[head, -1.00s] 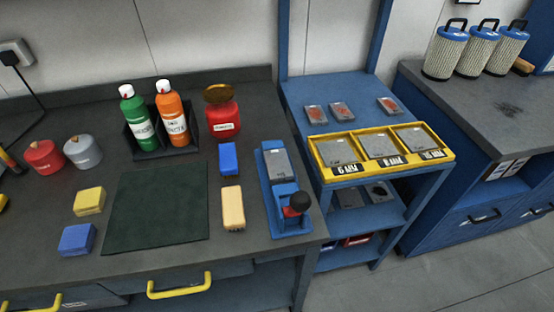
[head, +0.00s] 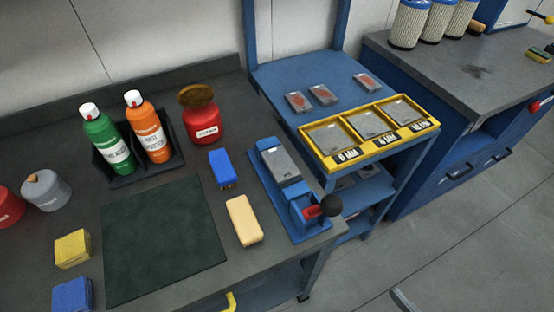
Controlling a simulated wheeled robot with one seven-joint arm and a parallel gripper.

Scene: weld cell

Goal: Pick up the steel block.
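A grey metal block (head: 286,165) sits in a blue vice-like fixture (head: 263,187) at the right end of the dark workbench. It is the likeliest steel block. I cannot make out my gripper in the head view. A grey sliver at the bottom edge is too little to identify.
A blue rack with a yellow plate tray (head: 325,163) stands close right. Floor is clear at lower right.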

